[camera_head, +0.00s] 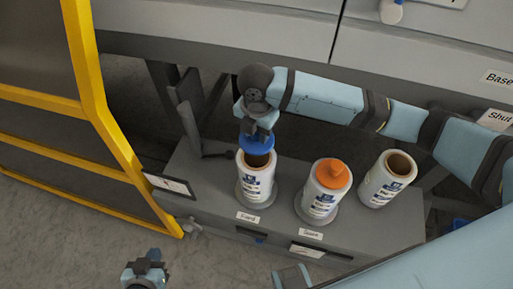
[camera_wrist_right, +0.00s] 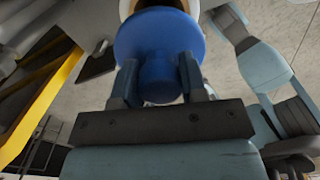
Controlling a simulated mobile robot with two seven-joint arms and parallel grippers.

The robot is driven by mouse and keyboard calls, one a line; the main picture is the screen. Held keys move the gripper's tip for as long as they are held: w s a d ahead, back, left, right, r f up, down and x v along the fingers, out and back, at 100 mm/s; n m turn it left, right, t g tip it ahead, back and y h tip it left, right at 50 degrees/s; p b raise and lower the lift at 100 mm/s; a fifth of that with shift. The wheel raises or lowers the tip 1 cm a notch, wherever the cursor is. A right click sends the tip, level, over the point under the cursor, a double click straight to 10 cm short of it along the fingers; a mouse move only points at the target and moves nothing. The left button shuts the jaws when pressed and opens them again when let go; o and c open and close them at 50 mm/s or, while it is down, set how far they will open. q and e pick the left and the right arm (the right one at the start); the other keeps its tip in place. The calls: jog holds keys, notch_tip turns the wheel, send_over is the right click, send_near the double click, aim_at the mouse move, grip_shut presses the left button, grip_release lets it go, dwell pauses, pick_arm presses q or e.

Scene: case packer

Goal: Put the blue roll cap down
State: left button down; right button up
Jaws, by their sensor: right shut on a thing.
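The blue roll cap (camera_head: 256,145) is between the fingers of my right gripper (camera_head: 260,128), which is shut on it. It also fills the upper middle of the right wrist view (camera_wrist_right: 160,50), with a finger on each side. The cap is over the back of the open brown core of the leftmost white roll (camera_head: 256,188); part of the core shows below it. I cannot tell whether cap and roll touch. My left gripper (camera_head: 147,271) is low at the bottom edge, away from the rolls; its fingers are too unclear to judge.
A white roll with an orange cap (camera_head: 331,176) stands in the middle, and an uncapped roll (camera_head: 388,180) at the right. They stand on a grey bench (camera_head: 275,226) with labels. A yellow-framed guard (camera_head: 115,130) is at the left; grey machine panels (camera_head: 240,25) are behind.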

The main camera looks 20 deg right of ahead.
aim_at(256, 140)
notch_tip(256, 140, down, 4)
jog(key=shift+r, duration=0.2)
jog(key=shift+f, duration=2.15)
jog(key=o, duration=1)
jog(key=shift+f, duration=0.1)
notch_tip(256, 140, up, 12)
jog(key=shift+r, duration=0.15)
